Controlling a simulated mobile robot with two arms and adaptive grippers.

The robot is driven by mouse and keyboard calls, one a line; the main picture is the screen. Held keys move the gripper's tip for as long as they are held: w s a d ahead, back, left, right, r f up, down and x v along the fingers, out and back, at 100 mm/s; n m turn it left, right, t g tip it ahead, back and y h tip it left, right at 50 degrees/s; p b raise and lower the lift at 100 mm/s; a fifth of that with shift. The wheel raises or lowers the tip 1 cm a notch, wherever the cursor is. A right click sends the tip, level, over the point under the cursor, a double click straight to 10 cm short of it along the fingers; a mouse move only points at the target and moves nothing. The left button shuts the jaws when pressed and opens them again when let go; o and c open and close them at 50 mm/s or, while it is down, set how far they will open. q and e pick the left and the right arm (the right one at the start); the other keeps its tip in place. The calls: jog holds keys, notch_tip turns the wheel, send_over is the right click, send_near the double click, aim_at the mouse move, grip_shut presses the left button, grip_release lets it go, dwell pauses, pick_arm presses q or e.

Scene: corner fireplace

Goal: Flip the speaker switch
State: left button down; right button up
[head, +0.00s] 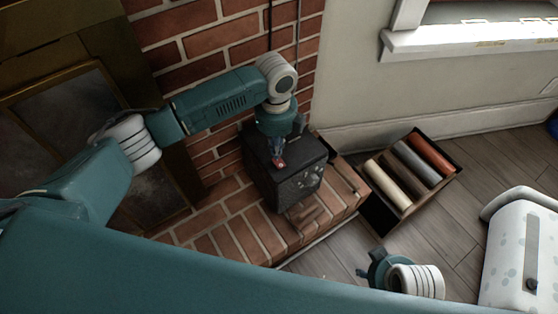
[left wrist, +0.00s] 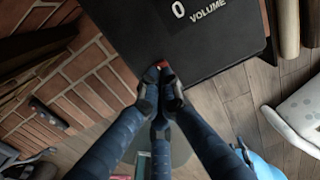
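The speaker is a black box (head: 285,185) on the brick hearth, against the brick wall. Its dark top fills the upper part of the left wrist view (left wrist: 200,45), with a white "0" and "VOLUME" printed on it. A small red switch (left wrist: 161,64) shows at the speaker's edge, right at my fingertips. My left gripper (head: 277,158) points down over the speaker's top. In the left wrist view its fingers (left wrist: 160,82) are drawn close together, and they partly hide the switch. I cannot tell whether they touch it. My right gripper (head: 378,266) is low, above the floor, its fingers mostly hidden.
A dark crate (head: 378,217) with several rolls, cream, grey and orange, stands right of the hearth. A brass-framed fireplace (head: 60,100) is at left. A white spotted seat (head: 525,250) stands at lower right. Wood floor (head: 460,225) lies clear between crate and seat.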

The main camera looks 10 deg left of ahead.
aim_at(279, 162)
pick_arm(q)
jog(key=shift+f, duration=0.25)
pick_arm(e)
jog(key=shift+s, duration=0.1)
dwell(0.4)
pick_arm(q)
jog(key=shift+f, duration=0.1)
pick_arm(e)
jog(key=shift+r, duration=0.2)
pick_arm(q)
jog(key=shift+f, duration=0.55)
pick_arm(e)
jog(key=shift+s+r, duration=0.15)
jog(key=shift+r, duration=0.45)
pick_arm(q)
jog(key=shift+f+b, duration=0.1)
jog(key=shift+b, duration=0.2)
pick_arm(e)
jog(key=shift+r, duration=0.1)
pick_arm(q)
jog(key=shift+f, duration=0.2)
pick_arm(e)
jog(key=shift+r, duration=0.35)
pick_arm(q)
jog(key=shift+s, duration=0.1)
pick_arm(e)
jog(key=shift+r, duration=0.1)
jog(key=shift+w, duration=0.2)
